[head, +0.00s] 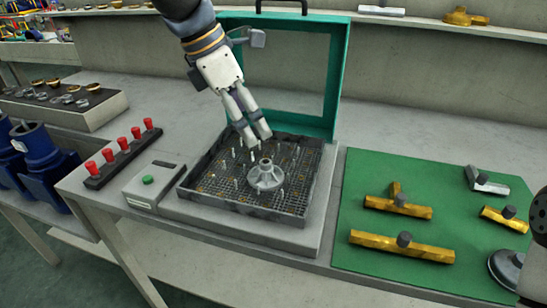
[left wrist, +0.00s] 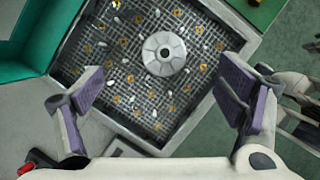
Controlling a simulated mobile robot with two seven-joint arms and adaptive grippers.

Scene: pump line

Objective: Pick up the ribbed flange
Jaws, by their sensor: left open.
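The ribbed flange (head: 265,177) is a grey round piece with a raised hub, standing on the mesh floor of an open case-like tray (head: 245,208). In the left wrist view the flange (left wrist: 164,53) shows from above with a dark hole in its middle. My left gripper (head: 256,141) is above and just behind the flange in the head view, apart from it. In the left wrist view its two purple-padded fingers (left wrist: 168,95) are spread wide with nothing between them. Part of my right arm shows at the right edge of the head view; its gripper is out of view.
Thin upright pins stand around the flange in the tray. A green lid frame (head: 342,75) rises behind it. A green mat (head: 355,215) with several brass fittings lies to the right. A button box (head: 150,182) and a rack of red-topped pegs (head: 123,155) stand left.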

